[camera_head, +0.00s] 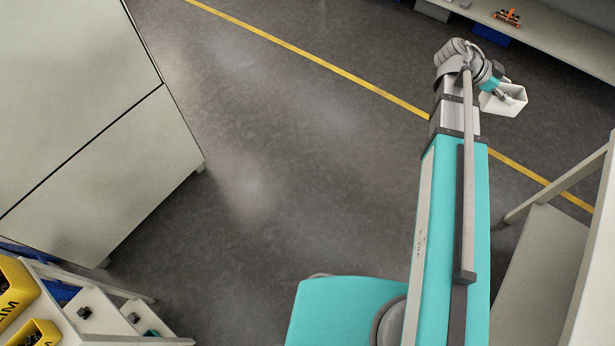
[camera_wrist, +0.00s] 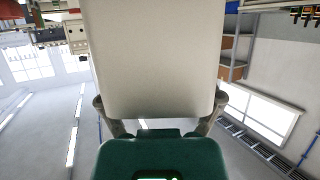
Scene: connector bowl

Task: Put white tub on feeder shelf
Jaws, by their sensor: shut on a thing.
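The white tub (camera_head: 490,104) is in my gripper (camera_head: 506,95) at the upper right of the head view, held off the floor. In the wrist view the tub (camera_wrist: 160,60) fills the upper middle. There, my gripper (camera_wrist: 160,108) has a finger along each side of the tub, shut on it. The tub hides much of what lies beyond. I cannot tell for sure which surface is the feeder shelf. A pale rack (camera_head: 100,338) with stepped shelves stands at the lower left of the head view.
Yellow bins (camera_head: 14,288) sit on the lower-left rack. A large pale cabinet (camera_head: 80,90) stands at the left. A pale bench (camera_head: 560,38) runs along the top right. A pale shelf frame (camera_head: 545,265) stands at the right. The middle floor (camera_head: 300,160) is clear.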

